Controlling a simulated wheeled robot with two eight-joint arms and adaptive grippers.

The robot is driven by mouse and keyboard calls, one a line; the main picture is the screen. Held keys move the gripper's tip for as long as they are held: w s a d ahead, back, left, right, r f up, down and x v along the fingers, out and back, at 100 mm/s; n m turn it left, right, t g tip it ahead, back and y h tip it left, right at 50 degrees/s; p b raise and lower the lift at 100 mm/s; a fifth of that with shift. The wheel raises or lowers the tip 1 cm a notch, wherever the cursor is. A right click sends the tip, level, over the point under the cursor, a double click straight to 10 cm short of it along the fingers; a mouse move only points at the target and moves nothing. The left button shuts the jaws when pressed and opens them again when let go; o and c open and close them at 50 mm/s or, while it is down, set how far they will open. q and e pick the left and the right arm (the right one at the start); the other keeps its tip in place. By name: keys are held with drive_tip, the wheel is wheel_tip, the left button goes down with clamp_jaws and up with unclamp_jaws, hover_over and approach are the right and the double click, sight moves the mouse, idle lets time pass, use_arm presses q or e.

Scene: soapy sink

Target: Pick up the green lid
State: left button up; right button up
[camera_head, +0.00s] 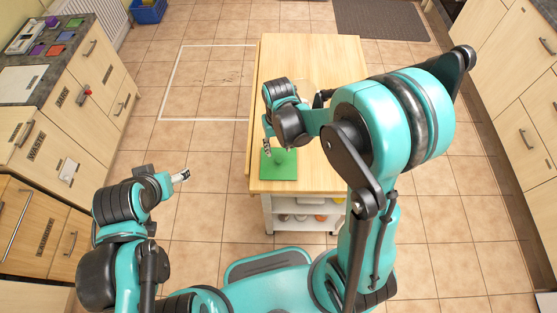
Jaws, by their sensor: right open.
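The green lid (287,171) is a flat square with a raised knob on top. It lies near the front left corner of the wooden table (324,77). My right gripper (267,147) is open, pointing down at the back left part of the lid, close to the knob. I cannot tell whether its fingers touch the lid. My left gripper (182,176) is away from the table, over the floor to the left. Its fingers are too small to tell open or shut.
A clear object, hard to make out, shows on the table behind my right gripper. A shelf (295,222) with several items sits under the table front. Cabinets line both sides; the left counter (67,50) holds coloured items. The table's far half is clear.

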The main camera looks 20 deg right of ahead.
sight(279, 160)
wheel_tip(279, 160, down, 8)
drive_tip(key=shift+r+b, duration=0.15)
drive_tip(key=shift+b, duration=0.95)
clamp_jaws()
